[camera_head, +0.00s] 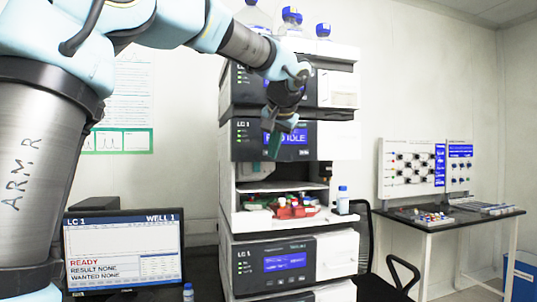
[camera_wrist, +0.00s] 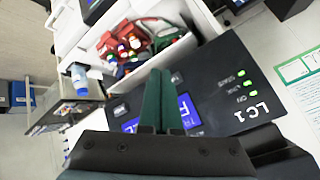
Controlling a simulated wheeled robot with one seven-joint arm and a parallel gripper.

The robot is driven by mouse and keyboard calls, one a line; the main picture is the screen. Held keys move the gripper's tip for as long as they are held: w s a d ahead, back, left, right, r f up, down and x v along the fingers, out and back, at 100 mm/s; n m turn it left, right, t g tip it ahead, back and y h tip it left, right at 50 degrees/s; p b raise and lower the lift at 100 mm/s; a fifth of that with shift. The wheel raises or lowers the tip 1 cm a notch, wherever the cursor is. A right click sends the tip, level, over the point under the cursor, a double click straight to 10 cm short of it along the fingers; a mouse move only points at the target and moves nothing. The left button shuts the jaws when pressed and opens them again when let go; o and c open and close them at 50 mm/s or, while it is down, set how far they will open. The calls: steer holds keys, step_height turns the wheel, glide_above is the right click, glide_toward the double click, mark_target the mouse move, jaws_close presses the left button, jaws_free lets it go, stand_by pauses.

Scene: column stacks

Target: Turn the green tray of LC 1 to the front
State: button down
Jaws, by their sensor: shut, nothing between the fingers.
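The LC 1 stack (camera_head: 268,230) has an open compartment at mid-height. A red tray (camera_head: 297,209) sits at its front with vials in it. Some green shows behind and left of the red tray, mostly hidden; in the wrist view a green tray edge (camera_wrist: 174,42) shows beside the red tray (camera_wrist: 120,42). My gripper (camera_head: 273,148) hangs in front of the LC 1 module with the display, above the open compartment. Its green fingers (camera_wrist: 163,105) are together with nothing between them. The gripper is apart from the trays.
Bottles (camera_head: 291,20) stand on top of the stack. A monitor (camera_head: 124,250) reads LC 1, WELL 1, READY. A side table (camera_head: 450,218) and a chair (camera_head: 385,265) are at right.

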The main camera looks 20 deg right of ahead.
steer(key=shift+w, duration=0.15)
stand_by(0.3)
steer(key=shift+w, duration=0.3)
steer(key=shift+w+d+p, duration=0.1)
steer(key=shift+w+p, duration=0.2)
steer(key=shift+w, duration=0.1)
stand_by(0.6)
stand_by(0.3)
steer(key=shift+s+b, duration=0.4)
steer(key=shift+s, duration=0.4)
steer(key=shift+s, duration=0.15)
steer(key=shift+s+a+b, duration=0.2)
steer(key=shift+s+b, duration=0.3)
steer(key=shift+s, duration=0.7)
steer(key=shift+s+a+b, duration=0.2)
steer(key=shift+s+b, duration=0.3)
steer(key=shift+s, duration=0.65)
stand_by(2.5)
